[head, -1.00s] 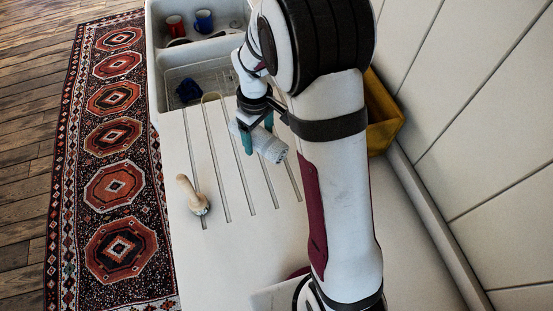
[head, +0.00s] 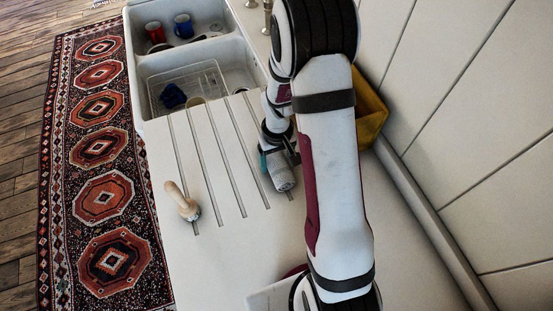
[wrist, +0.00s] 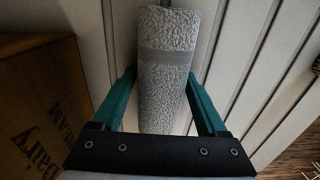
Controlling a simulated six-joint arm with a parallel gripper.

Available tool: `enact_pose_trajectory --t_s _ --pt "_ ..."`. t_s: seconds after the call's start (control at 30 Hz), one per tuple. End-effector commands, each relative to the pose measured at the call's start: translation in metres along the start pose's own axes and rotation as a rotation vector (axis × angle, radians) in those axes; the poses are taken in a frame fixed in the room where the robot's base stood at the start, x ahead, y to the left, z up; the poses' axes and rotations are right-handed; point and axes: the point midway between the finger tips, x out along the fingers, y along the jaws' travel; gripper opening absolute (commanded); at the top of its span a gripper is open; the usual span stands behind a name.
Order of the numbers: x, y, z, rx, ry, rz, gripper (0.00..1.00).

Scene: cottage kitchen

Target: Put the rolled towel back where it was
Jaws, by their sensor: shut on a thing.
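The rolled towel (head: 284,180) is pale grey with a darker band (wrist: 165,57). My gripper (head: 270,162) is shut on it, one teal finger on each side, as the wrist view (wrist: 160,80) shows. The towel is over the right part of the white grooved drainboard (head: 215,190), near my arm. In the head view my wrist and arm cover part of the towel and of the fingers. I cannot tell whether the towel touches the board.
A wooden crate with dark lettering (wrist: 40,110) stands close on the left in the wrist view. A yellow-brown box (head: 371,115) stands by the wall. The sink (head: 205,55) holds mugs and a dish rack.

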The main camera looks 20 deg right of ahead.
Motion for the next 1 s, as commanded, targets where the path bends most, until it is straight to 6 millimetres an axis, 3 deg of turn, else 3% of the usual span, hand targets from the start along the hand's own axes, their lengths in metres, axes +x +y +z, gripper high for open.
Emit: enact_pose_trajectory --t_s 0.1,0.13,0.23,0.57,1.0 --pt "0.003 0.0 0.0 -0.001 -0.001 0.0 0.11" --pt "0.003 0.0 0.0 -0.001 -0.001 0.0 0.79" --pt "0.003 0.0 0.0 -0.001 -0.001 0.0 0.97" --pt "-0.004 0.0 -0.001 -0.001 0.001 0.0 1.0" --pt "-0.106 0.0 -0.001 -0.001 0.003 0.001 1.0"
